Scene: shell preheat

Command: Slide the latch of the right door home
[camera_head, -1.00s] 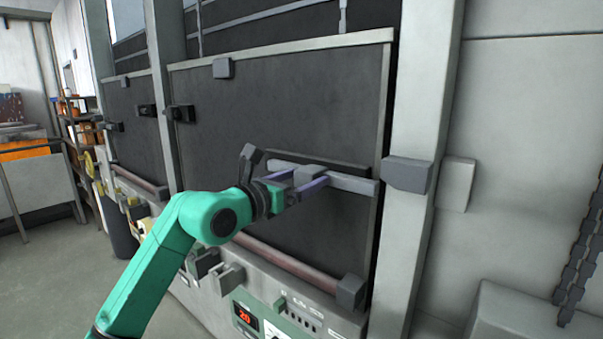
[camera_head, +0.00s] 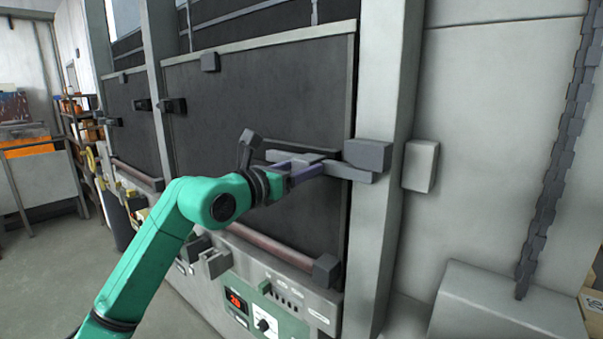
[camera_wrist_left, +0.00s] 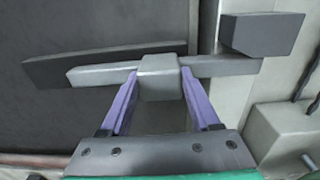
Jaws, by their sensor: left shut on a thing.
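The right door (camera_head: 270,95) is a dark panel with a pale frame, standing closed in the head view. Its latch is a light grey bar (camera_head: 345,171) with a square knob (camera_wrist_left: 158,78), lying across a dark backing strip (camera_wrist_left: 105,65). My left gripper (camera_head: 310,168) is shut on the knob with its purple fingers on either side. A grey keeper block (camera_head: 367,154) sits on the post right of the door. In the left wrist view, the bar's right end (camera_wrist_left: 235,67) lies just below the keeper block (camera_wrist_left: 262,35), overlapping it sideways; whether it is seated cannot be told.
A pale post (camera_head: 385,90) stands right of the door, with another grey block (camera_head: 420,166) beyond it. A reddish rail (camera_head: 272,247) and a control panel (camera_head: 265,310) lie below. A chain (camera_head: 555,165) hangs at the right.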

